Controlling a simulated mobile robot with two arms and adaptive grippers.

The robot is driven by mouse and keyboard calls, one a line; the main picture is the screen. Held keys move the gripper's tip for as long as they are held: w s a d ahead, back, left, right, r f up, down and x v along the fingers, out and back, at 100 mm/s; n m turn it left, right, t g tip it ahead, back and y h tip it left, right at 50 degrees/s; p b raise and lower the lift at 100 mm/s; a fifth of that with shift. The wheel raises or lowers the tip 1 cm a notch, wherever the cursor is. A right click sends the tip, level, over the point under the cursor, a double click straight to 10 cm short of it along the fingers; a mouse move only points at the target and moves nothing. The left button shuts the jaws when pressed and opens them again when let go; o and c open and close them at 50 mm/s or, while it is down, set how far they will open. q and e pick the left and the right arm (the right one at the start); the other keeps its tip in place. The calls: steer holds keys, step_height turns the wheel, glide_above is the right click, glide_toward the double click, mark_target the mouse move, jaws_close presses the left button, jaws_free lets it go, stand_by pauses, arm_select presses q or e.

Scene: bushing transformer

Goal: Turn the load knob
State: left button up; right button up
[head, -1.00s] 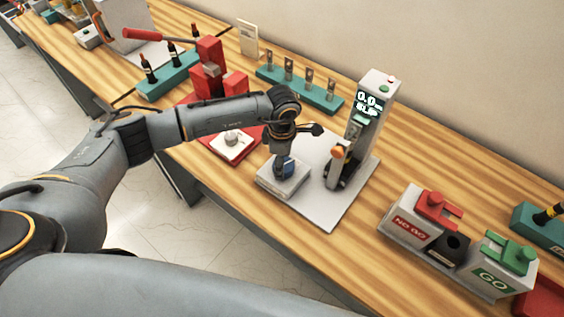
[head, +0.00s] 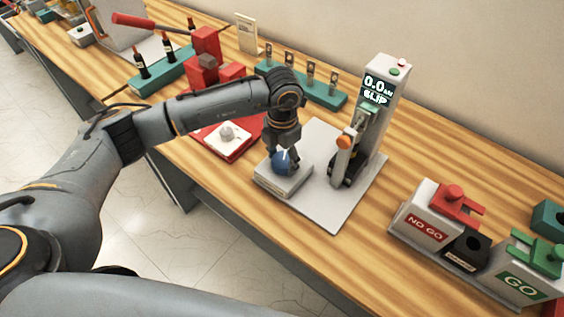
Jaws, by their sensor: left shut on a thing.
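The load knob is a blue round knob (head: 285,163) on a low light-grey box (head: 284,184), at the front left of a pale base plate. My left gripper (head: 281,154) comes down on the knob from above. Its fingers are closed around the knob and hide part of it. Behind and to the right stands a grey test stand (head: 386,104) with an orange-tipped lever. Its display (head: 377,90) reads 0.0 and CLIP. My right gripper is not in view.
A red press (head: 205,70) and a red pad with a white block (head: 227,137) lie left of the knob. A teal rack (head: 300,84) stands behind. NO GO (head: 426,228) and GO (head: 518,285) gauges are at the right. Bare wood lies in front of them.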

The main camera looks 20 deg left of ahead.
mark_target(284, 161)
arm_select(q)
steer(key=n+b, duration=0.3)
steer(key=n, duration=0.2)
steer(key=shift+n, duration=0.3)
steer(key=shift+w+d+r+n+b, duration=0.1)
steer(key=shift+n+b, duration=0.95)
steer(key=shift+n, duration=0.85)
steer(key=o, duration=1)
steer(key=shift+o, duration=0.8)
step_height(284, 161, up, 12)
